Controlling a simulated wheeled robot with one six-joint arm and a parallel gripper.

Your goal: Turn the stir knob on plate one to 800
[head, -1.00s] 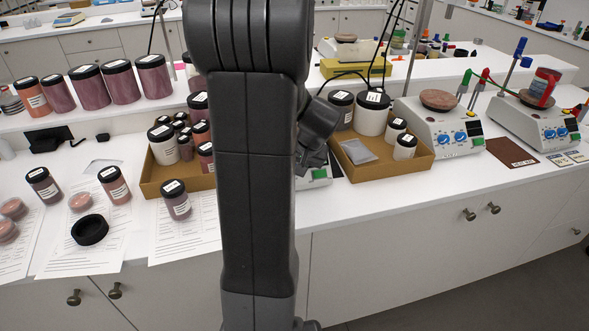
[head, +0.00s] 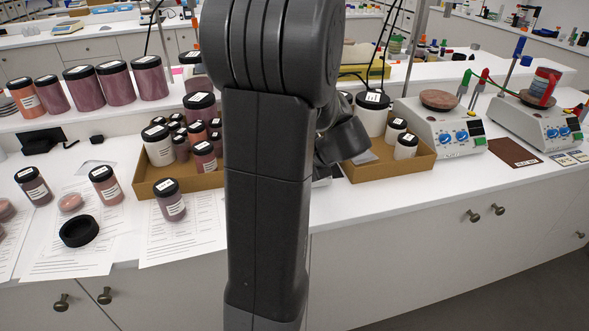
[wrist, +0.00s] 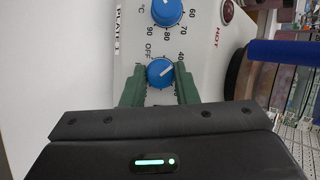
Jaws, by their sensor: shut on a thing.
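In the wrist view, the white hotplate labelled plate 1 (wrist: 131,60) fills the upper middle. Its lower blue knob (wrist: 160,72) has a white pointer line aimed to the upper right. In the head view, my arm hides the gripper and nearly all of plate one.
In the wrist view, a blue cylinder (wrist: 285,52) is at the right. In the head view, a cardboard tray (head: 395,168) with jars is right of my arm, another tray (head: 205,182) left. Two more hotplates (head: 440,135) (head: 530,125) stand further right.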

